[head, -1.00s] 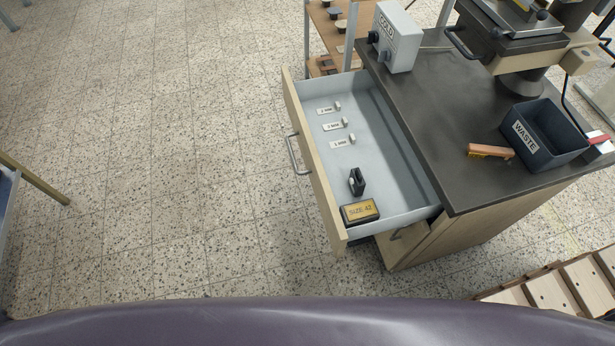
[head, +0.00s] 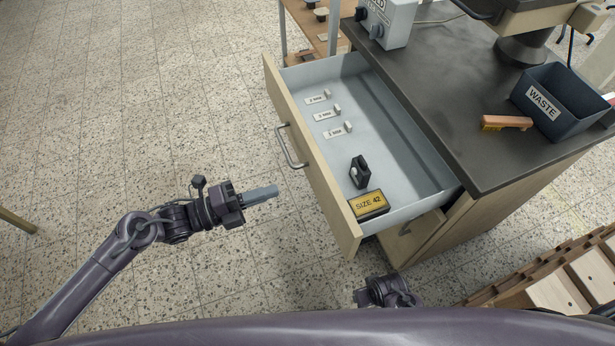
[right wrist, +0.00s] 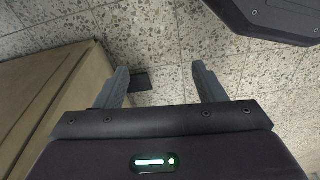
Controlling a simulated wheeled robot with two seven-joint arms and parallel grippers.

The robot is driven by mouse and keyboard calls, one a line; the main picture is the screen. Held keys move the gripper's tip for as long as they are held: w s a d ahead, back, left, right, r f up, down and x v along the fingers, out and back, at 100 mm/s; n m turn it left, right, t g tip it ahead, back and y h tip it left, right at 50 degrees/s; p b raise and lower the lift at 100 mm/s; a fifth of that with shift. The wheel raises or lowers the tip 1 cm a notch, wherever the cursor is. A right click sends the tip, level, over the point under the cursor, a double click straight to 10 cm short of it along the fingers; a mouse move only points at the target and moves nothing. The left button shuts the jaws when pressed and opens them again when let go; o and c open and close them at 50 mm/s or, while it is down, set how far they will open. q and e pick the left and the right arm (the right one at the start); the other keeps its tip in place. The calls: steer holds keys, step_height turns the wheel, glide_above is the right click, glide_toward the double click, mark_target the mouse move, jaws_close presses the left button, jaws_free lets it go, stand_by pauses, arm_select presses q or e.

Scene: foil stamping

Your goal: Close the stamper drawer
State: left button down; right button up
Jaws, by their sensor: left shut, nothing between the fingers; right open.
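The stamper drawer (head: 312,160) is pulled out from the dark-topped cabinet, its wooden front facing left. A metal bar handle (head: 290,147) sits on that front. Inside lie a box marked SIZE 42 (head: 368,205), a small black clip-like piece (head: 359,171) and labelled small pieces (head: 333,115) in a row. My left gripper (head: 275,190) is shut and empty, left of the drawer front and below the handle, apart from both. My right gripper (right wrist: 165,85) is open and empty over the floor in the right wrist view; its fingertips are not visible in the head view.
The cabinet top (head: 440,90) carries a WASTE bin (head: 560,105), a brush (head: 507,122) and a grey control box (head: 387,22). A wooden panel (right wrist: 50,110) stands left of my right gripper. Wooden slats (head: 560,280) lie lower right.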

mark_target(322, 175)
arm_select(q)
steer(key=x, duration=0.9)
steer(key=shift+w+d+f, duration=0.1)
steer(key=shift+w+d, duration=0.05)
steer(key=shift+d, duration=0.15)
arm_select(e)
steer(key=shift+s+d+f, duration=0.2)
steer(key=shift+s+f, duration=0.35)
steer(key=shift+f, duration=0.2)
steer(key=shift+w, duration=0.15)
